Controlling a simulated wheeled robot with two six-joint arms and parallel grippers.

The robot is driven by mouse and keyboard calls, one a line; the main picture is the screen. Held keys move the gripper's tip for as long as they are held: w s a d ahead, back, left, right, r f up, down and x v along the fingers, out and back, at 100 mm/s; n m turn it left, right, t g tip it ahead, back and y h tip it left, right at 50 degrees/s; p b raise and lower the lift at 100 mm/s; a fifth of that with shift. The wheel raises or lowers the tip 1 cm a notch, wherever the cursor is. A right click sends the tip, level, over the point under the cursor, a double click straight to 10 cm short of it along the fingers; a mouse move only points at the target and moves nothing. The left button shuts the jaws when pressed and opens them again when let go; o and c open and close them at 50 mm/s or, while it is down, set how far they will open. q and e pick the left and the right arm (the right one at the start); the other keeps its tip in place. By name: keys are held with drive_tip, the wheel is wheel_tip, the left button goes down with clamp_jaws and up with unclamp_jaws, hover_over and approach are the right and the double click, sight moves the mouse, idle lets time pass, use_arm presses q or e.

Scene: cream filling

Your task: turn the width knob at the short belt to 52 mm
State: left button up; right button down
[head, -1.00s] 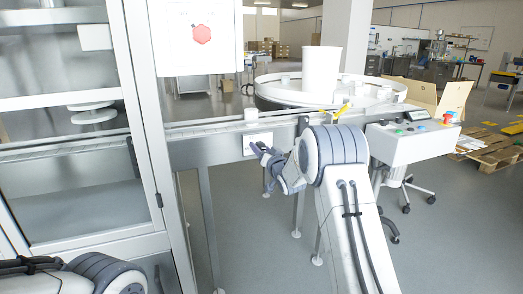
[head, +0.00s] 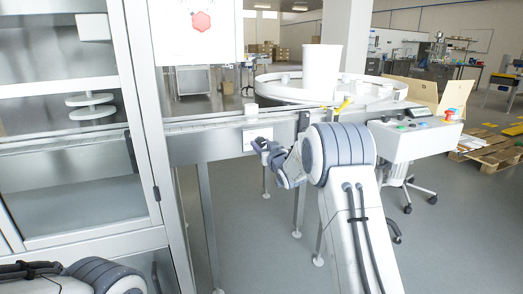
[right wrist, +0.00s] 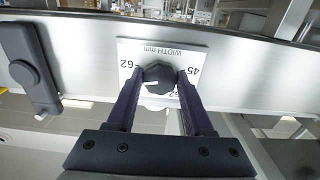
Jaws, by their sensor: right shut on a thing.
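The width knob (right wrist: 158,76) is a dark, ridged round knob on a white scale plate (right wrist: 128,52) marked "WIDTH mm". The plate appears upside down in the right wrist view, with 62 at left, 45 at right and a partly hidden number below. The knob's white pointer mark points left and slightly down in that view. My right gripper (right wrist: 158,82) is shut on the knob, one finger on each side. In the head view the right gripper (head: 262,146) is at the plate (head: 257,134) on the short belt's side (head: 210,146). My left gripper is out of view.
A dark bracket (right wrist: 30,65) stands out from the rail left of the plate in the right wrist view. A glass-doored machine (head: 80,150) fills the left of the head view. A control box (head: 415,138) stands at right, and a round table (head: 275,90) lies behind.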

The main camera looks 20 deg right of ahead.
drive_tip(key=n+b, duration=0.1)
drive_tip(key=n, duration=0.1)
drive_tip(key=n+b, duration=0.3)
drive_tip(key=shift+f+n, duration=0.25)
drive_tip(key=shift+n, duration=0.05)
drive_tip(key=n+b, duration=0.3)
drive_tip(key=n, duration=0.1)
drive_tip(key=shift+b, duration=0.35)
drive_tip(key=n+b, duration=0.4)
drive_tip(key=n, duration=0.1)
drive_tip(key=shift+n, duration=0.4)
drive_tip(key=shift+r+n+b, duration=0.1)
drive_tip(key=shift+n+b, duration=1.35)
drive_tip(key=shift+n, duration=0.15)
drive_tip(key=shift+c, duration=1.5)
unclamp_jaws()
drive_tip(key=shift+r, duration=0.1)
